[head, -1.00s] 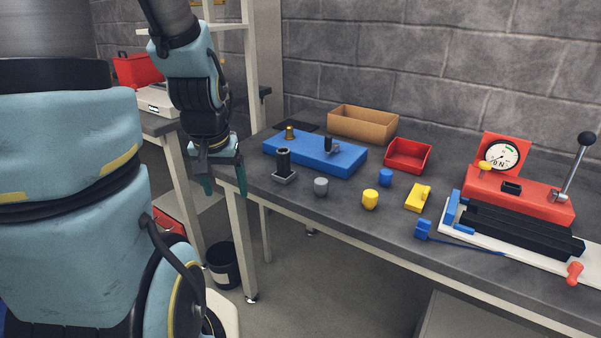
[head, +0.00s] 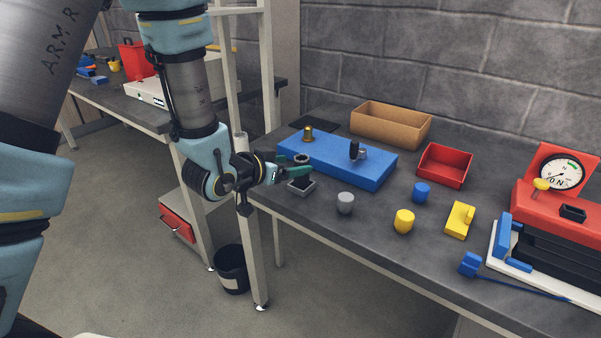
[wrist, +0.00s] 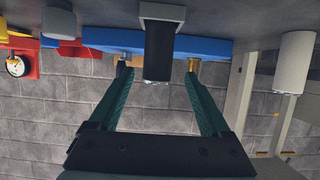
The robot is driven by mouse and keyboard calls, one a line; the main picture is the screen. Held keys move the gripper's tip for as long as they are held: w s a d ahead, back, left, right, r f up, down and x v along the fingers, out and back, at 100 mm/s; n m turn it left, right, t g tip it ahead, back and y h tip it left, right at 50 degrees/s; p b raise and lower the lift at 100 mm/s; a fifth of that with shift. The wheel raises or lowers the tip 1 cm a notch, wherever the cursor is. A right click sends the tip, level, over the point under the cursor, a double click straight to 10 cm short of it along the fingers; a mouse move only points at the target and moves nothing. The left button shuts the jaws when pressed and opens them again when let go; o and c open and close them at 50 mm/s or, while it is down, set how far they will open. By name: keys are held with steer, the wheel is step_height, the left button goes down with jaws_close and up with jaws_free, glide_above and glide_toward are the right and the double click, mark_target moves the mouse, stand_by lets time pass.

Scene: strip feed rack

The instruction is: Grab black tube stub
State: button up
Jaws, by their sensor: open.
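The black tube stub stands upright in a small grey square holder (head: 301,187) near the table's left end. In the head view my gripper's fingers cover most of its body, and its round open top (head: 301,159) shows above them. In the wrist view, which is upside down, the tube stub (wrist: 158,50) hangs from its holder (wrist: 162,12) between the two green fingers. My gripper (head: 293,167) is level and open, with one finger on each side of the tube. In the wrist view there is a visible gap between each fingertip and the tube.
A blue block (head: 335,165) with a brass knob (head: 308,134) and a small black fitting (head: 355,150) stands close behind. Grey (head: 345,204), yellow (head: 404,221) and blue (head: 421,192) pieces lie to the right. A red tray (head: 445,166) and a cardboard box (head: 391,126) are farther back.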

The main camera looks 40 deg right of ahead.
mark_target(308, 161)
steer(key=shift+p+x, duration=1.2)
steer(key=shift+x, duration=2.35)
steer(key=shift+s+r, duration=0.1)
steer(key=shift+s, duration=0.05)
steer(key=shift+c, duration=0.2)
jaws_close()
steer(key=shift+d, duration=0.1)
